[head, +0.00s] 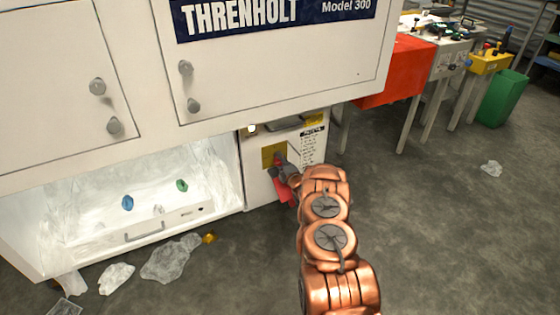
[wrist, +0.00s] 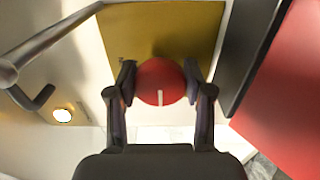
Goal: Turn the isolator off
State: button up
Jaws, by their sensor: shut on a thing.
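The isolator knob (wrist: 160,82) is red and round with a white mark that points toward my gripper in the wrist view. It sits on a yellow plate (wrist: 165,32), which also shows in the head view (head: 268,154) on the white lower panel of the machine. My gripper (wrist: 161,85) has one finger on each side of the knob, shut on it. In the head view my gripper (head: 284,165) reaches the panel and hides the knob. My copper arm comes up from the bottom right.
A grey bent handle (wrist: 15,75) and a small lit round lamp (wrist: 62,115) are left of the plate. A dark edge and a red surface (wrist: 290,110) stand close on the right. Clear plastic film (head: 170,258) lies on the floor by the open bay.

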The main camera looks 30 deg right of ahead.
jog(key=o, duration=1.2)
jog(key=shift+c, duration=0.2)
jog(key=s, duration=1.2)
jog(key=shift+a, duration=0.45)
